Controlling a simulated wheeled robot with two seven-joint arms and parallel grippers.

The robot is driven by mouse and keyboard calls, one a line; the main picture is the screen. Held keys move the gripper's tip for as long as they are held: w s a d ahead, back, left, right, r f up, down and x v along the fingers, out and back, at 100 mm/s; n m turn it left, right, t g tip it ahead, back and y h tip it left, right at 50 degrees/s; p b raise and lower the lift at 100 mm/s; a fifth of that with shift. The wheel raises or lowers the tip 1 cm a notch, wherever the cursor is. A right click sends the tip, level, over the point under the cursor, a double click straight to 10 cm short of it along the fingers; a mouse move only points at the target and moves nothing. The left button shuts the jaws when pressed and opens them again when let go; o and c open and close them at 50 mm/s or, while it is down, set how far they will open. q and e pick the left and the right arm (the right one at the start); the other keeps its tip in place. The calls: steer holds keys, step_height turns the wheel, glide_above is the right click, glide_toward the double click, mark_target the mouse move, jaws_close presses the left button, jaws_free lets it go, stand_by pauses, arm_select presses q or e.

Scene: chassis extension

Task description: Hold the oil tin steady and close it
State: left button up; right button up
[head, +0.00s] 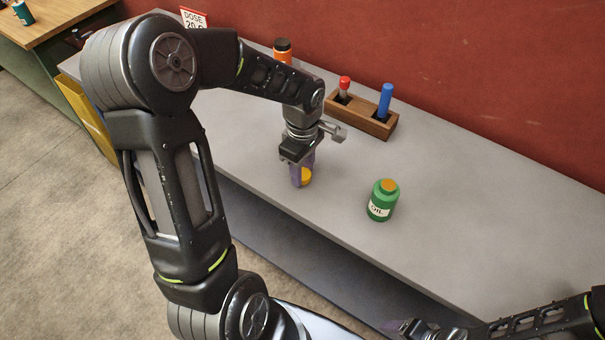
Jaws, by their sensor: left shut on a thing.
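The green oil tin (382,203), with a white "OIL" label, stands upright on the grey bench. Its top shows a round orange-brown face (389,186); I cannot tell if this is a lid or an open mouth. My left gripper (302,176) points down, left of the tin and apart from it. It is shut on a small yellow cap (306,175), partly hidden by the purple fingers, low over the bench. My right gripper (398,326) is at the bottom edge, in front of the bench and away from the tin; its jaw opening is unclear.
A wooden holder (361,117) with a red-topped item (344,86) and a blue one (385,100) stands behind. An orange container with a dark lid (282,50) and a dose sign (194,19) are farther back. The bench right of the tin is clear.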

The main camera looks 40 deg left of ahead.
mark_target(303, 174)
arm_select(q)
jaws_close()
step_height(303, 174, up, 10)
steer(key=shift+b, duration=0.3)
stand_by(0.6)
steer(key=w+d+f+m, duration=0.1)
steer(key=w+d+m, duration=0.2)
steer(key=d+m, duration=0.1)
steer(key=w+d+f+m, duration=0.2)
steer(key=w+d+m, duration=0.1)
steer(key=m, duration=0.4)
steer(key=w+d+f+m, duration=0.1)
steer(key=w+d+m, duration=0.3)
steer(key=m, duration=0.2)
steer(key=shift+d+f, duration=0.15)
steer(key=shift+d, duration=0.25)
steer(key=shift+w+d+f+m, duration=0.1)
steer(key=shift+d+m, duration=0.25)
steer(key=shift+m, duration=0.25)
